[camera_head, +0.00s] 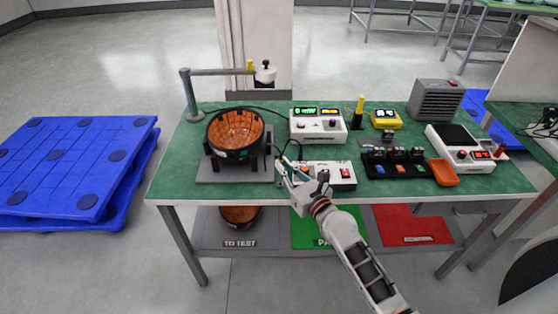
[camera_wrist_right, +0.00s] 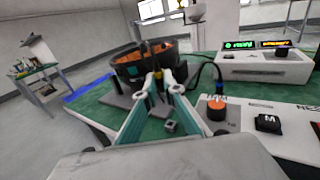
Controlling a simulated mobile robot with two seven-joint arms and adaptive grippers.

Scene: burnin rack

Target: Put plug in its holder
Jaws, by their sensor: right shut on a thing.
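My right gripper (camera_head: 283,172) comes in from the lower right and reaches just right of the round bowl-shaped unit at the bench's left. In the right wrist view its fingers (camera_wrist_right: 157,90) are closed around a small dark and yellow piece (camera_wrist_right: 157,83), which looks like the plug; the fingers partly hide it. A thin dark cable shows near it. I cannot tell which thing is the plug's holder. A small grey block (camera_wrist_right: 170,127) lies on the bench below the fingers. My left gripper is not in view.
The copper-coloured bowl unit (camera_head: 236,133) stands on a grey plate. A display box (camera_head: 318,124) and a white box with knob and buttons (camera_head: 341,176) are close to the gripper. A grey post with arm (camera_head: 190,98) stands at the back left. An orange tray (camera_head: 443,172) lies right.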

